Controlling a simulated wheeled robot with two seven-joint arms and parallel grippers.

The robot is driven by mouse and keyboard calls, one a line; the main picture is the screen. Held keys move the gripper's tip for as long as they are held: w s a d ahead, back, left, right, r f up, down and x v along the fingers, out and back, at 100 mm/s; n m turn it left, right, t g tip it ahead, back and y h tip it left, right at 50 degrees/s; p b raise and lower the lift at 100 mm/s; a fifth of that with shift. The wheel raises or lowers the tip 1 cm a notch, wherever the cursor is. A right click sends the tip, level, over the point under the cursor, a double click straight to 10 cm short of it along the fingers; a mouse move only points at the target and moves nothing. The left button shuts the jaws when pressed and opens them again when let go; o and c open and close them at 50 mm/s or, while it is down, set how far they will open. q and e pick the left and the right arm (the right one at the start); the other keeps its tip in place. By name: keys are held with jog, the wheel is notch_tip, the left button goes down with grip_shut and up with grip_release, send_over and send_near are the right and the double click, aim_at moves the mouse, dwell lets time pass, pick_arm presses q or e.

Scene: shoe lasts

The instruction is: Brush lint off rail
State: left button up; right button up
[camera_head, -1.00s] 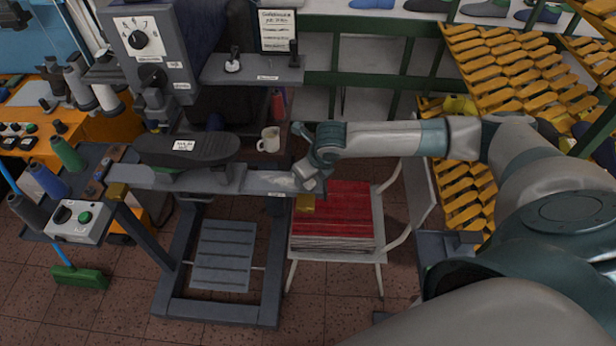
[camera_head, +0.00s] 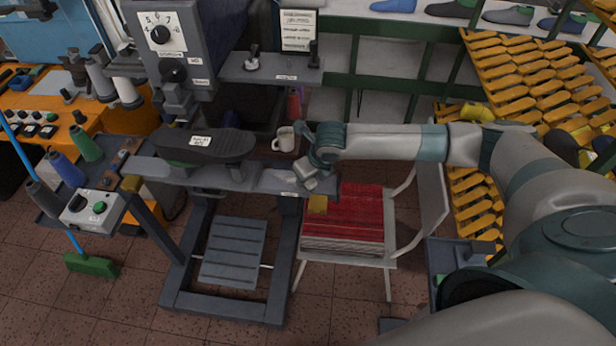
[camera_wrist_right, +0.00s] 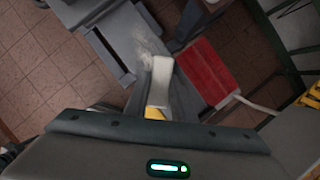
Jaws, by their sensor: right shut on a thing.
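The grey rail (camera_head: 262,182) runs across the front of the machine. Its right end lies under my right gripper (camera_head: 310,175). The gripper is shut on a pale block-like piece, probably the brush, which is largely hidden in the head view. In the right wrist view a pale block (camera_wrist_right: 162,72) with a yellow part (camera_wrist_right: 155,113) reaches out over the rail. A whitish smudge of lint (camera_wrist_right: 148,45) lies on the rail just beyond its tip. Whether the block touches the rail is hard to tell. My left gripper is out of view.
A white mug (camera_head: 284,139) stands behind the rail. A control box (camera_head: 90,207) is at the left.

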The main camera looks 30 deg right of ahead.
aim_at(270, 179)
jog(key=shift+w+a, duration=0.1)
jog(key=shift+w+a+f, duration=0.1)
jog(key=shift+w+a, duration=0.3)
jog(key=shift+a, duration=0.25)
jog(key=shift+w+a, duration=0.4)
jog(key=shift+a, duration=0.25)
jog(key=shift+w+a, duration=0.5)
jog(key=shift+a, duration=0.2)
jog(key=shift+w+a, duration=0.5)
jog(key=shift+a, duration=0.2)
jog(key=shift+w+a, duration=0.1)
jog(key=shift+a, duration=0.1)
jog(key=shift+w+a+f, duration=0.1)
jog(key=shift+w+a, duration=0.3)
jog(key=shift+a, duration=0.2)
jog(key=shift+w+a, duration=0.35)
jog(key=shift+a, duration=0.25)
jog(key=shift+d, duration=0.1)
